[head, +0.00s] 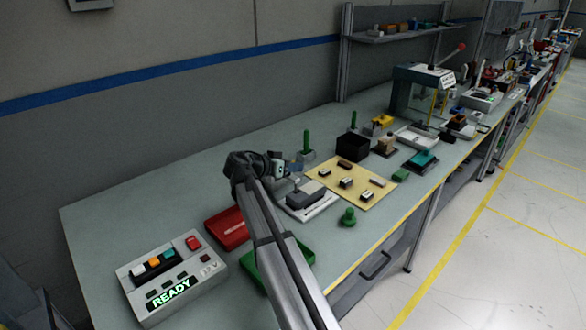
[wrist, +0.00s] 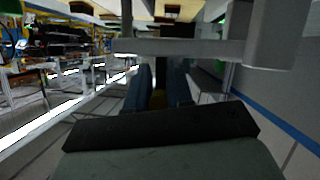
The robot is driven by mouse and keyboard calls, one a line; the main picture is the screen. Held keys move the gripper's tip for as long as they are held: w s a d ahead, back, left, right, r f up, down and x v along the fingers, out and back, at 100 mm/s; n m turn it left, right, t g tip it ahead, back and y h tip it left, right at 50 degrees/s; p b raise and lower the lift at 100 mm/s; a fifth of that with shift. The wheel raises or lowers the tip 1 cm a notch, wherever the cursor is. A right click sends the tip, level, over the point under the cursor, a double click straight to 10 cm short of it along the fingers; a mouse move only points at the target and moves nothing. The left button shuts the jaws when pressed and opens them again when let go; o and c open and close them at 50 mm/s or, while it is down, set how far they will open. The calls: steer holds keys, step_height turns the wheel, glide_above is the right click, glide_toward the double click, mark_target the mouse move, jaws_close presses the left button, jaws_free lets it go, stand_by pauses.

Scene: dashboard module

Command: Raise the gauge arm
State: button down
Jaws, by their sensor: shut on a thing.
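My gripper (head: 296,169) reaches in at the middle of the bench in the head view, low beside a grey fixture (head: 305,195) on a pale base plate. In the wrist view its two dark blue fingers (wrist: 166,78) are close together and shut on a thin part between them. I take this part for the gauge arm; it is mostly hidden by the fingers. A grey bar (wrist: 185,48) crosses the wrist view just beyond the fingers, with a thicker grey block at its right end. Whether the bar belongs to the gauge I cannot tell.
A green post (head: 307,142) on a grey block stands just behind my gripper. A tan board (head: 345,183) with small dark parts lies to the right. A red tray (head: 227,228), a green tray (head: 253,270) and a button box (head: 170,276) reading READY are in front and left.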

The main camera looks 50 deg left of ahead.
steer(key=a+r+n+t+h, duration=0.1)
steer(key=a+r+n+h, duration=0.3)
steer(key=a+n, duration=0.2)
steer(key=shift+a+n, duration=0.3)
steer(key=shift+a, duration=0.1)
stand_by(0.4)
steer(key=shift+a+r, duration=0.1)
steer(key=shift+r, duration=0.05)
stand_by(0.4)
steer(key=c, duration=1.1)
jaws_free()
steer(key=v, duration=1.3)
steer(key=shift+s, duration=0.4)
